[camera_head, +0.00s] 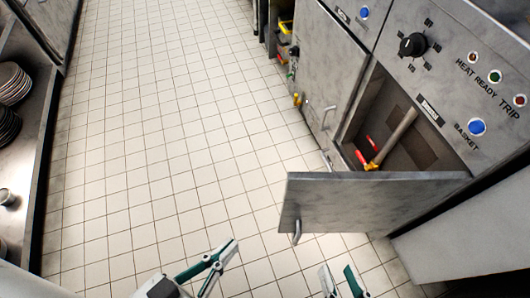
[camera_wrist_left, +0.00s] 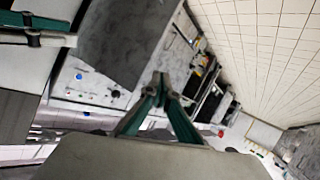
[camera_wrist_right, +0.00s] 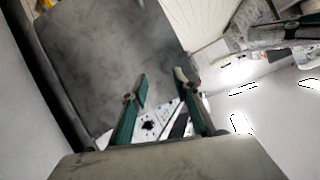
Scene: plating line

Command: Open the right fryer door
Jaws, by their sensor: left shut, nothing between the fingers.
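The right fryer door (camera_head: 375,203) is a grey metal panel in the head view. It stands swung wide open, away from the compartment (camera_head: 408,135), with its small handle (camera_head: 297,231) near the free edge. A large grey panel that looks like this door (camera_wrist_right: 105,60) fills the left of the right wrist view. My left gripper (camera_head: 232,246) is shut and empty, left of the handle and apart from it; its fingertips meet in the left wrist view (camera_wrist_left: 160,82). My right gripper (camera_head: 335,268) is open and empty, below the door in the picture; its fingers are apart in the right wrist view (camera_wrist_right: 160,78).
The neighbouring fryer door (camera_head: 325,85) is closed. Inside the open compartment are a red and yellow valve (camera_head: 371,165) and a pipe (camera_head: 398,134). A control knob (camera_head: 412,45) is above. Shelves with plates (camera_head: 12,85) stand at the left. The tiled floor (camera_head: 170,130) between is clear.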

